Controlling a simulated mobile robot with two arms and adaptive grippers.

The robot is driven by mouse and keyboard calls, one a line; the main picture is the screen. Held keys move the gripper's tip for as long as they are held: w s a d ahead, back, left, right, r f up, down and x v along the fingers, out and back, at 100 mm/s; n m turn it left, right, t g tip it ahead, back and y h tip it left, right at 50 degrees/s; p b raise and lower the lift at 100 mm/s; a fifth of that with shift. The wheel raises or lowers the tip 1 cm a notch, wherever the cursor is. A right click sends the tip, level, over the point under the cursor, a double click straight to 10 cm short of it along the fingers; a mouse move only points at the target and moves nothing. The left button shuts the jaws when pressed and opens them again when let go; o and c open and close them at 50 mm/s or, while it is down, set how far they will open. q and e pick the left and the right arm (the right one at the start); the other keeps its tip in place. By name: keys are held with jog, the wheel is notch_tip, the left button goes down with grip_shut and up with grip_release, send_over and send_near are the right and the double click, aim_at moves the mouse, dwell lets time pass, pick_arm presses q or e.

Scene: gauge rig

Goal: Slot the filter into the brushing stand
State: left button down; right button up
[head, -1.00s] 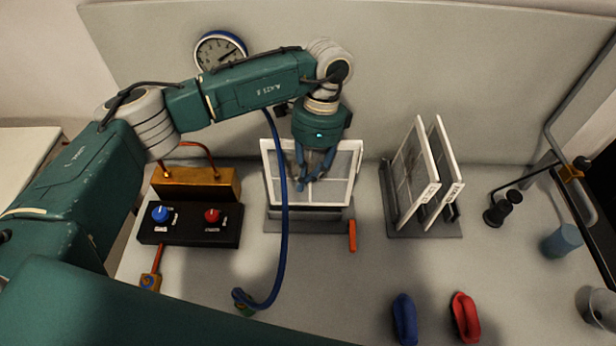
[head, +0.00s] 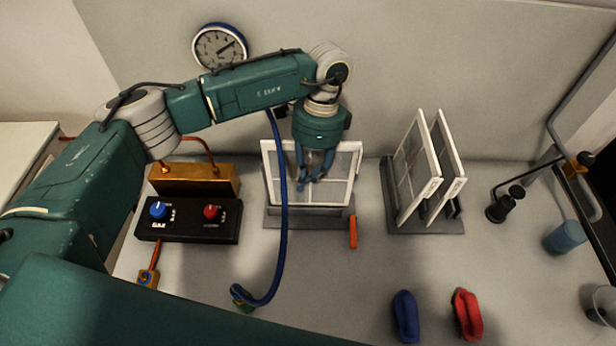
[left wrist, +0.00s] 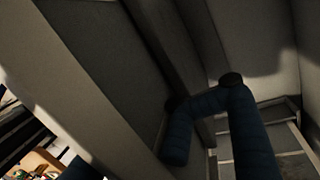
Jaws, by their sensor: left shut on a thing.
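The white-framed filter (head: 342,170) stands nearly upright over the grey brushing stand (head: 280,222) in the middle of the table. My left gripper (head: 315,182) is shut on the filter, with its blue fingers in front of the panel. The filter's lower edge is at the stand; I cannot tell how deep it sits in the slot. In the left wrist view the blue fingers (left wrist: 210,122) are close up against a dark panel with a pale frame (left wrist: 85,95). My right gripper is not in view.
A rack (head: 425,226) at the right holds two white-framed panels (head: 448,165). A control box (head: 187,228) with blue and red knobs stands at the left. A blue hose (head: 284,215) hangs before the stand. Blue (head: 405,316) and red (head: 467,314) handled things lie in front.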

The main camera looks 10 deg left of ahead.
aim_at(313, 153)
pick_arm(q)
jog(key=shift+b+x, duration=0.5)
jog(key=shift+x, duration=0.35)
jog(key=c, duration=0.8)
grip_release()
jog(key=shift+w, duration=0.2)
jog(key=v, duration=1.2)
